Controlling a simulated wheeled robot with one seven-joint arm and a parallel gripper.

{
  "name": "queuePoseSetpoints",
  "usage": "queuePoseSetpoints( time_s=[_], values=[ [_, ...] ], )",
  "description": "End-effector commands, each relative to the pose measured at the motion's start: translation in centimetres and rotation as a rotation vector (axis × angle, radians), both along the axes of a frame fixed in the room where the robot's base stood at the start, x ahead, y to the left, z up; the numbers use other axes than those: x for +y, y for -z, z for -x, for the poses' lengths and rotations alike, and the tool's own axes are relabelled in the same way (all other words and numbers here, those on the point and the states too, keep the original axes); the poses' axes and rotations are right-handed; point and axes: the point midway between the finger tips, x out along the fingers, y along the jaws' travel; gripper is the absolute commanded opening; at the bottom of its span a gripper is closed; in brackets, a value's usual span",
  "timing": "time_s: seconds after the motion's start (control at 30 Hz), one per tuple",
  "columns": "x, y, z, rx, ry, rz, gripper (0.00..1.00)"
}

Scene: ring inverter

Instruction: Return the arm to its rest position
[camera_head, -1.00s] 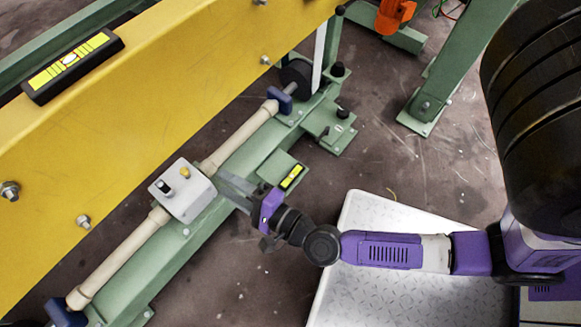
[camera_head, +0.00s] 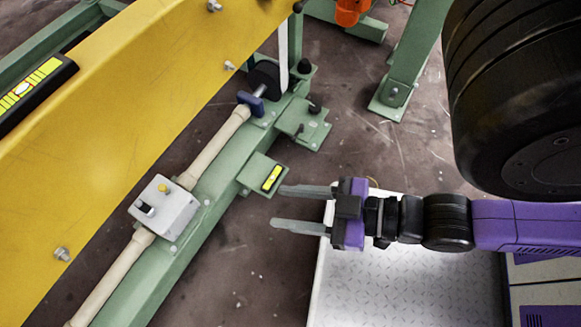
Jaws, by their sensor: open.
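My gripper (camera_head: 287,207) is open and empty. Its two long grey fingers point left, one above the other in the picture, with a clear gap between them. The purple and black wrist behind them is over the edge of the white tread-plate platform (camera_head: 400,290). The fingertips are to the right of the green beam (camera_head: 200,225) and just right of a small green plate with a yellow level (camera_head: 271,178). They appear apart from it. My purple forearm reaches in from the right edge, below a large black part of my arm.
A grey control box (camera_head: 165,210) with a black and a yellow knob sits on the green beam, along a beige pipe (camera_head: 208,152). A yellow beam (camera_head: 120,110) fills the upper left. A green post (camera_head: 408,70) stands at upper right. Brown floor is free between.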

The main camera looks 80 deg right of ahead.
Motion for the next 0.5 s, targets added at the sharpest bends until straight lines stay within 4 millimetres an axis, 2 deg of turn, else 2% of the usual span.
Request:
queuePoseSetpoints(
  time_s=[0.17,0.27,0.37,0.5],
  values=[
    [0.0,-0.8,0.0,-0.001,0.001,-0.002,0.43],
    [0.0,-2.3,0.0,-0.001,0.001,-0.003,0.43],
    [0.0,-4.5,0.0,-0.001,0.001,-0.004,0.43],
    [0.0,-8.4,0.0,-0.001,0.001,-0.004,0.43]
  ],
)
